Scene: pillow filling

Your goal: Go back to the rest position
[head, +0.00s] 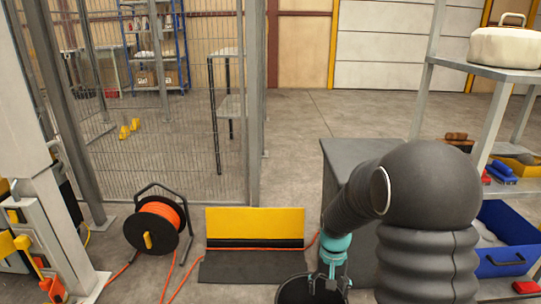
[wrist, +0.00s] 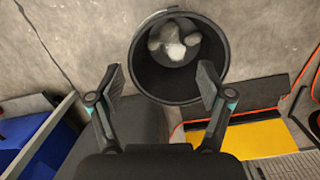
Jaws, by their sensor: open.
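My gripper (head: 329,284) hangs low at the bottom of the head view, over a round black bin (head: 292,291). In the wrist view my gripper (wrist: 163,85) is open, with its two fingers spread apart and nothing between them. The black bin (wrist: 143,86) lies beyond the fingertips, and several pale grey-white lumps (wrist: 172,42) rest inside it. My dark, ribbed arm hides part of the area to the right of the bin in the head view.
A dark grey cabinet (head: 341,165) stands close behind my arm. A shelf rack (head: 487,122) with a blue bin (head: 505,262) is at right. A yellow-and-black panel (head: 254,224), an orange cable reel (head: 158,226) and a mesh fence (head: 180,130) are to the left. Open floor lies behind.

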